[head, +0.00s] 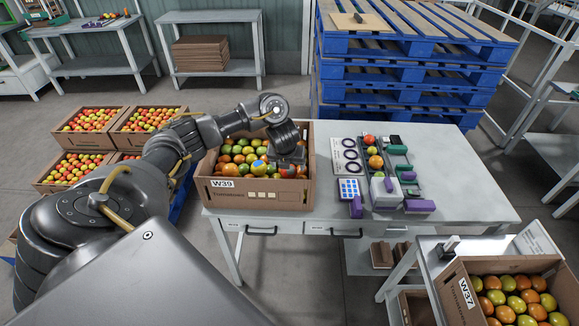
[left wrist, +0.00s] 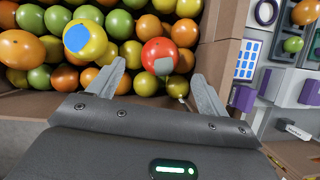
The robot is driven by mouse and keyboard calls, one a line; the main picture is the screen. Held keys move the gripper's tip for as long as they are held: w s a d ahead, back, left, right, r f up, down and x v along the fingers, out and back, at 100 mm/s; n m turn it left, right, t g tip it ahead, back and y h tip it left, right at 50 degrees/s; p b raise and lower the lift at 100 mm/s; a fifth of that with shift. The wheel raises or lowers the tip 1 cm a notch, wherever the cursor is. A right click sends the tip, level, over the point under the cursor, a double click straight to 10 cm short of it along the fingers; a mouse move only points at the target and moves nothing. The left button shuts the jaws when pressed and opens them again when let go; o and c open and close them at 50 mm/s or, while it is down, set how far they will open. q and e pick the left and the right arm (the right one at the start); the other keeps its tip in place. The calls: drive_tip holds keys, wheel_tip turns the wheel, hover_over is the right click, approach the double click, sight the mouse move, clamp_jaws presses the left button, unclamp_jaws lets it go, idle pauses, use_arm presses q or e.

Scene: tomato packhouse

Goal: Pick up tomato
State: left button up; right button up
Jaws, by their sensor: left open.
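Many red, orange, yellow and green tomatoes fill the cardboard crate marked W39 (head: 240,196) on the grey table. My left gripper (head: 287,163) is over the right part of this crate, pointing down. In the left wrist view my left gripper (left wrist: 160,78) is open, with nothing held between its fingers. A red tomato (left wrist: 153,50) with a grey patch lies ahead of the gap between the fingertips. A yellow tomato with a blue patch (left wrist: 95,42) lies left of it. In the head view the gripper hides part of the crate's contents. My right gripper is not in view.
On the table (head: 463,185), right of the crate, are a blue-keyed device (head: 348,188), a scale-like grey unit (head: 384,193) and a few loose tomatoes. Crate W37 (head: 455,298) stands at lower right. Blue pallets (head: 400,97) are stacked behind. The table's right side is clear.

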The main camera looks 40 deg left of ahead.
sight(289, 172)
use_arm(q)
drive_tip(key=shift+w+f, duration=0.2)
drive_tip(key=shift+f, duration=0.3)
drive_tip(key=shift+x, duration=2.4)
drive_tip(key=shift+a, duration=0.1)
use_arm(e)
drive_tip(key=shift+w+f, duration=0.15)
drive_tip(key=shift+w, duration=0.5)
use_arm(q)
drive_tip(key=shift+c, duration=0.5)
drive_tip(key=c, duration=0.7)
